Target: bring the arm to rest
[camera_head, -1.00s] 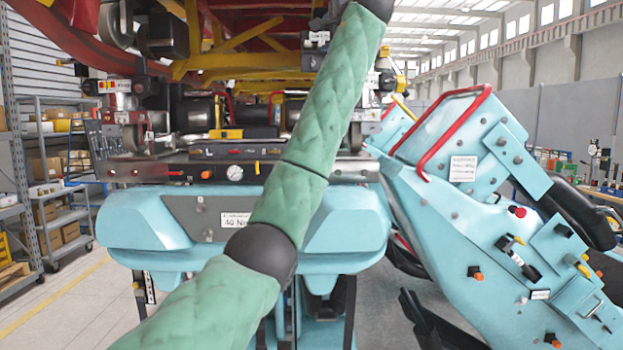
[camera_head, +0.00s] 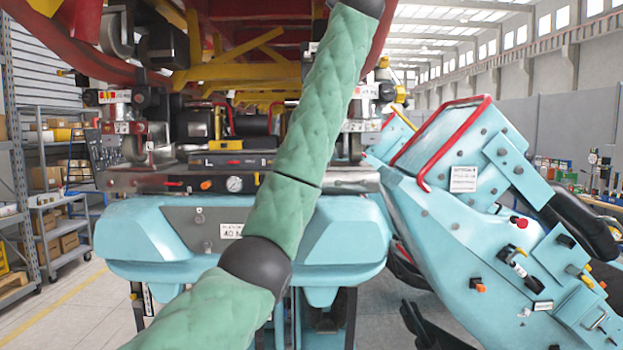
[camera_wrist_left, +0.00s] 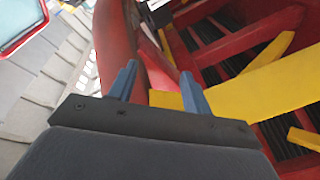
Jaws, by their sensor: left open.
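My left arm (camera_head: 295,195) in its green padded cover rises from the bottom left of the head view to the top edge. Its wrist and gripper are above that view. In the left wrist view my left gripper (camera_wrist_left: 160,85) shows two blue fingers standing apart with nothing between them. Beyond the fingers are a red tube (camera_wrist_left: 118,50) and a yellow beam (camera_wrist_left: 262,88); I cannot tell how far off they are. My right gripper is in neither view.
The train's red and yellow underside (camera_head: 240,70) hangs overhead. A light blue machine (camera_head: 130,237) with a gauge panel stands in front. A large light blue tilted unit (camera_head: 450,230) is at the right. A shelf rack (camera_head: 62,205) stands left. Open floor (camera_head: 75,320) shows lower left.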

